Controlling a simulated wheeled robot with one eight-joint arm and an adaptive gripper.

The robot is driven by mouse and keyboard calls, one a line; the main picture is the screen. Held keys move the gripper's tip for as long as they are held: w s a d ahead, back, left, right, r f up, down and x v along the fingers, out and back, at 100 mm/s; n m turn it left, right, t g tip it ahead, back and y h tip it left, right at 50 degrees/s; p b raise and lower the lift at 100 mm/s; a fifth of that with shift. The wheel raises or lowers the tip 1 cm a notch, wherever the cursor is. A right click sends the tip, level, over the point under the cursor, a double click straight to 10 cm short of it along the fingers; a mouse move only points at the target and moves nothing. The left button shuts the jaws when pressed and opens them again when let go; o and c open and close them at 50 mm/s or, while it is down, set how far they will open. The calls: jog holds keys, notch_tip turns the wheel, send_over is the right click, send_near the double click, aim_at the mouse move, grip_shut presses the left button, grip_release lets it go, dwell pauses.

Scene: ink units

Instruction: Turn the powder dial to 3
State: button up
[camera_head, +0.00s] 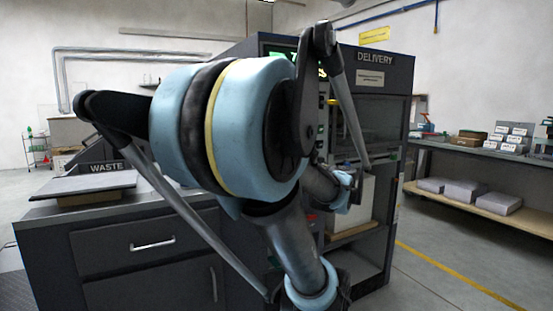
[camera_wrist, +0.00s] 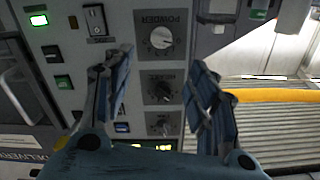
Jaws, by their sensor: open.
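The powder dial (camera_wrist: 161,38) is a round, light knob on a grey plate labelled POWDER, which appears upside down at the top middle of the wrist view. Its setting is too small to read. My gripper (camera_wrist: 160,60) is open, with one blue-grey finger on each side of the column of dials. The powder dial lies beyond the fingertips, roughly in line with the gap, and nothing is between the fingers. I cannot tell how far the tips are from the panel.
Two dark dials (camera_wrist: 160,88) sit beside the powder dial, between the fingers in the picture. The dark DELIVERY cabinet (camera_head: 385,75) stands behind my arm. A shelf with boxes (camera_head: 480,160) is at right.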

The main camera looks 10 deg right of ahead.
jog(key=x, duration=1.3)
jog(key=shift+w, duration=0.35)
jog(key=shift+a+f, duration=0.1)
jog(key=shift+a, duration=0.05)
jog(key=shift+c, duration=0.4)
jog(key=c, duration=1)
